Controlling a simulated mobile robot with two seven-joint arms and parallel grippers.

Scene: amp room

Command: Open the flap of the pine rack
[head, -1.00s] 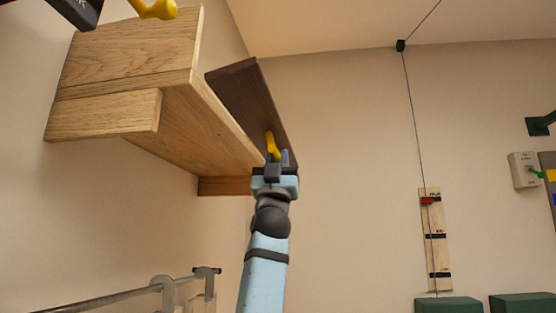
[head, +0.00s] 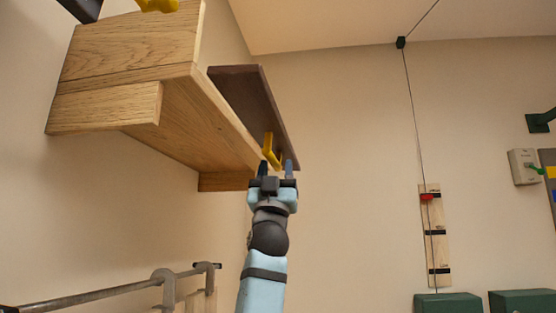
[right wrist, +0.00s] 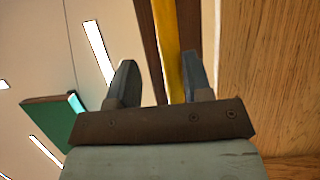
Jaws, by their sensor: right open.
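The pine rack (head: 205,115) is fixed high on the left wall, seen from below. Its dark brown flap (head: 243,92) is on its right side, with a yellow handle (head: 270,149) near the flap's lower end. My right gripper (head: 276,168) is open, with its fingers pointing up at the handle. In the right wrist view the yellow handle (right wrist: 167,45) runs between the two open fingers (right wrist: 158,82), nearer the right one; I cannot tell whether they touch it. The dark flap (right wrist: 150,40) shows behind it. My left gripper is not in view.
A metal rail (head: 110,293) runs along the wall at lower left. A wooden strip with a red marker (head: 427,197) and a cord hangs on the far wall. A switch box (head: 524,167) is at right, green boxes (head: 447,303) below. The space right of the flap is clear.

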